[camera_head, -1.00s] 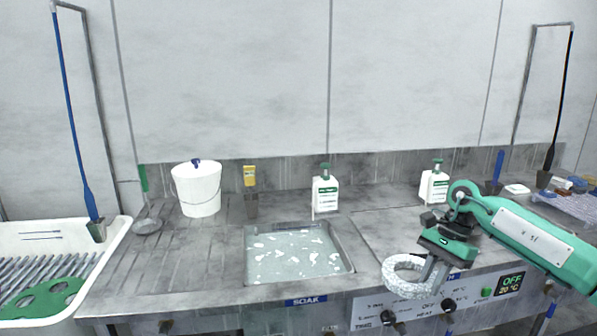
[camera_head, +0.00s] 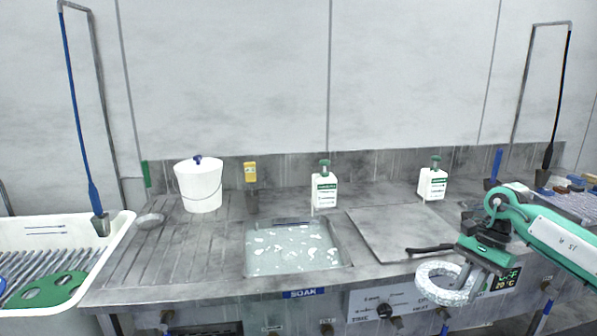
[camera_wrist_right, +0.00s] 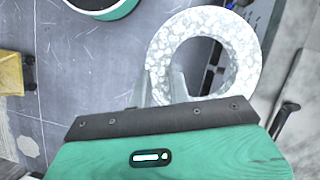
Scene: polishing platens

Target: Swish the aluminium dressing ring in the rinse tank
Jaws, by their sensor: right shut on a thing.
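The aluminium dressing ring (camera_head: 444,293) is a pale, mottled ring in front of the counter's front edge at the right. My right gripper (camera_head: 470,278) is shut on one side of the ring's band and holds it up in the air. In the right wrist view the ring (camera_wrist_right: 247,52) shows beyond the gripper (camera_wrist_right: 160,88), whose fingers pinch its near left side. The tank marked SOAK (camera_head: 340,262) is sunk in the counter left of the ring and holds cloudy liquid with white foam patches. No tank marked as rinse is readable. My left gripper is not in view.
A flat grey lid with a black handle (camera_head: 430,249) lies right of the SOAK tank. Two white bottles (camera_head: 324,191), a white bucket (camera_head: 199,186) and a yellow-topped tool (camera_head: 250,172) stand behind. A white rack tray (camera_head: 120,228) is at left. Knobs (camera_head: 385,311) line the front panel.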

